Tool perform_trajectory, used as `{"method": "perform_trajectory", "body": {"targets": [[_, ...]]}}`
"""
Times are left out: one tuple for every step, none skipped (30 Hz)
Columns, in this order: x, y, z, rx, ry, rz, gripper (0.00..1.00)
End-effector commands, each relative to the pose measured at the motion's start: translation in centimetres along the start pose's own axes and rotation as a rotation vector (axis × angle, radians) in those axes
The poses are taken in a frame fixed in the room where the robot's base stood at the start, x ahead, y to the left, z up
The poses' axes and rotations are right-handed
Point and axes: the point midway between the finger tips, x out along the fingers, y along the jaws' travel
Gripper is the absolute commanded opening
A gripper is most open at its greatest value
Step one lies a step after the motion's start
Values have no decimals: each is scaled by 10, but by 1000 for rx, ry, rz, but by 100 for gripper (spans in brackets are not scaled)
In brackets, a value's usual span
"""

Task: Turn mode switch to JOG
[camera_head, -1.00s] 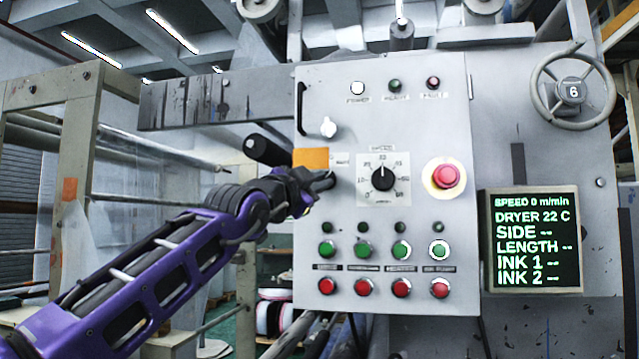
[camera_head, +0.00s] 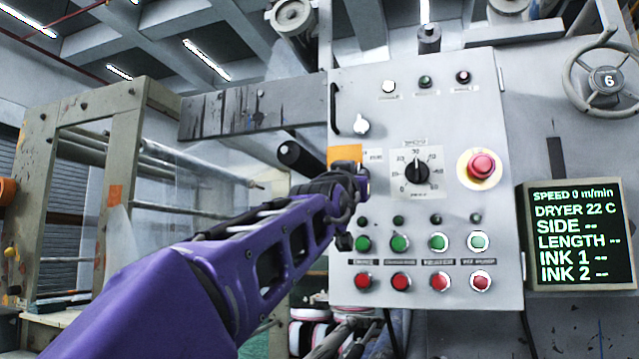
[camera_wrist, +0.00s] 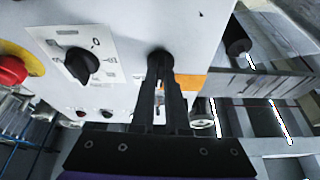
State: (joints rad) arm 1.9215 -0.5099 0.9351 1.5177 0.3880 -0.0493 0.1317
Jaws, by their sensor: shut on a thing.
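The control panel (camera_head: 345,90) carries a small dark knob (camera_wrist: 160,53), which I take for the mode switch, beside the orange sticker (camera_head: 345,153). In the wrist view my gripper (camera_wrist: 160,75) points straight at the panel, and its two dark fingers are closed around this knob. In the head view my gripper (camera_head: 362,180) is against the panel just below the sticker and hides the knob. The knob's marks, including JOG, cannot be read, and its angle is hidden.
Right of my gripper is the black speed dial (camera_head: 416,168), then the red emergency button (camera_head: 481,165). Green buttons (camera_head: 400,243) and red buttons (camera_head: 401,282) sit below. A pale knob (camera_head: 362,127) is above. A display (camera_head: 577,237) stands at the right.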

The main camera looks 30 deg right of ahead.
Motion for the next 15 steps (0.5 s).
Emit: {"method": "perform_trajectory", "body": {"targets": [[0, 0, 1, -14, -2, -9, 0], [0, 0, 1, -24, -2, -13, 0], [0, 0, 1, -36, -1, -17, 0], [0, 0, 0, -44, -1, -20, 0], [0, 1, 0, -51, -1, -22, 0], [0, 1, 0, -58, -1, -25, 0], [0, 1, 0, -63, 0, -27, 0], [0, 1, 0, -67, 0, -28, 0], [0, 1, 0, -71, 0, -30, 0], [0, 1, 0, -73, 0, -30, 0], [0, 1, 0, -75, 0, -31, 0], [0, 1, -1, -77, 0, -31, 0], [0, 1, -1, -77, 0, -31, 0], [0, 1, -1, -78, 0, -31, 0], [0, 1, -1, -78, 1, -31, 0]]}}
